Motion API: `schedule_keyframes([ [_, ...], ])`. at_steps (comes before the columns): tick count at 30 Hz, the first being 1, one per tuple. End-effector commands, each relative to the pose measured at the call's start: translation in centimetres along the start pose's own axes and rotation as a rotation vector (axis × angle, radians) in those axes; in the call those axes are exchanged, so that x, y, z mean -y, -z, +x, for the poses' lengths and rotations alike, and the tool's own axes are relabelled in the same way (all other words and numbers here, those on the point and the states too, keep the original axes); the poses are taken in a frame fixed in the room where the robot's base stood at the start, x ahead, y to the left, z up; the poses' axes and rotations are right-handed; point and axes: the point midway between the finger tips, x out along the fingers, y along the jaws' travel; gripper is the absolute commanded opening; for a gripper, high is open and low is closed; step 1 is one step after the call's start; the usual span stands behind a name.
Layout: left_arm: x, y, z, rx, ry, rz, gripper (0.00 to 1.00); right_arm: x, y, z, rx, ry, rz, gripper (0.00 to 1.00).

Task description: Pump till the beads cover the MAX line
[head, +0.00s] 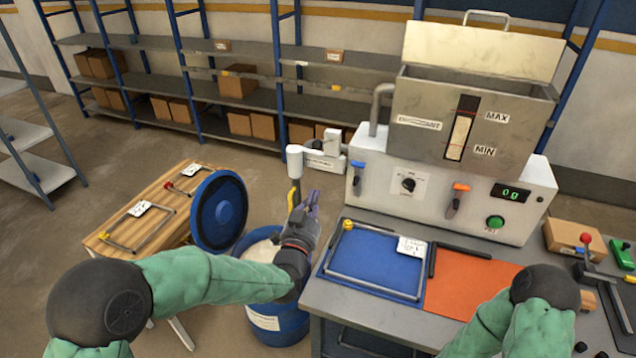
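The grey metal hopper (408,95) stands at the back right, its lid raised. Its dark sight window (468,103) shows pale beads (460,138) filling most of the height, with their top close below the red line beside the MAX label (497,117). A pump with a white head (295,158) and a yellow part stands over the blue drum (278,325), which holds pale beads (262,252). My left gripper (311,203) is beside the pump, just right of the yellow part. Whether its fingers grip anything is unclear. My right gripper is out of view.
The drum's blue lid (218,211) stands tilted beside a wooden table (170,182). The white control panel (430,200) has levers, a dial, a green button and a green display. A blue mat (375,262) and an orange mat (465,285) lie on the grey bench. Shelves line the wall.

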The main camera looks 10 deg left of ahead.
Motion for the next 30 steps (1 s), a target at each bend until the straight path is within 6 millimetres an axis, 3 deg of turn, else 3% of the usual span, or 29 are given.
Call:
schedule_keyframes([
  [3,-0.1,-0.2,-1.6,0.001,-0.001,0.000,0.00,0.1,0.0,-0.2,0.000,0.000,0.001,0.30],
  [9,-0.3,-0.5,-2.7,0.000,-0.001,0.000,0.00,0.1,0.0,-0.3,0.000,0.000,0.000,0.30],
  [30,-0.3,-0.5,-2.7,0.000,0.000,0.000,0.00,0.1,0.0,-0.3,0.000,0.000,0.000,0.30],
])
